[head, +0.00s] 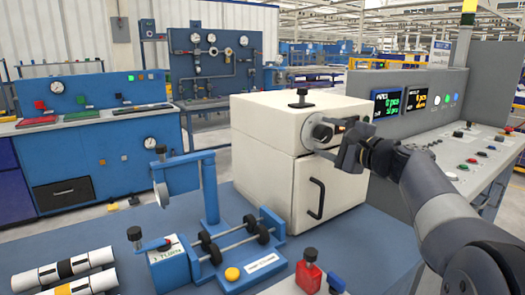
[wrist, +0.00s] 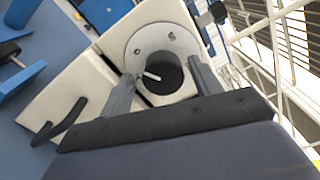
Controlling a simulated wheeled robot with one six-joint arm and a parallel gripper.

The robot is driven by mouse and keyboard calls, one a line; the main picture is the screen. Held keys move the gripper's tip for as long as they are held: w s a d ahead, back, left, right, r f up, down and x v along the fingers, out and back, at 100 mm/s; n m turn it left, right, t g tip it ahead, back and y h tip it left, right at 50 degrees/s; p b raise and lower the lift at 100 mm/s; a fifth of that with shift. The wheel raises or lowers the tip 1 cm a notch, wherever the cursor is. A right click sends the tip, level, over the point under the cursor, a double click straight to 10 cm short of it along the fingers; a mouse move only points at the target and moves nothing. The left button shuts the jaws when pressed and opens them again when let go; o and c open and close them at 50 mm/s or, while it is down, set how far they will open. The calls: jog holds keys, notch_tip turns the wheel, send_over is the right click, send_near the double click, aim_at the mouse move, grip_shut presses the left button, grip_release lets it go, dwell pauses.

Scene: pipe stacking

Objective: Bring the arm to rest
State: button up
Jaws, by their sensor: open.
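My gripper (head: 333,140) is at the upper front of a white boxy machine (head: 262,150), by its round grey flange (head: 318,131). I cannot tell whether the fingers touch the flange. My arm reaches in from the lower right of the head view.
Two white banded pipes (head: 62,270) lie at the table's lower left. A blue roller stand (head: 222,245) and a red bottle (head: 308,272) stand in front of the machine. A grey control console (head: 470,165) is at the right. The blue tabletop (head: 375,250) is clear below my arm.

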jog(key=shift+s+d+r+m+p, duration=0.1)
jog(key=shift+s+r+m+p, duration=0.1)
jog(key=shift+r+m+p, duration=0.45)
jog(key=m+p, duration=0.3)
jog(key=p, duration=0.1)
jog(key=m+p, duration=0.3)
jog(key=p, duration=0.2)
jog(key=shift+f+m+p, duration=0.2)
jog(key=shift+m+p, duration=0.05)
jog(key=shift+p, duration=0.05)
jog(key=m+p, duration=0.4)
jog(key=p, duration=0.2)
jog(key=shift+p, duration=0.4)
jog(key=m+p, duration=0.3)
jog(key=p, duration=0.3)
jog(key=shift+m, duration=0.4)
jog(key=shift+s+d+f, duration=0.3)
jog(key=shift+s+d, duration=0.25)
jog(key=shift+s, duration=0.1)
jog(key=shift+s+d+b, duration=0.15)
jog(key=shift+s+b, duration=0.15)
jog(key=shift+s, duration=0.1)
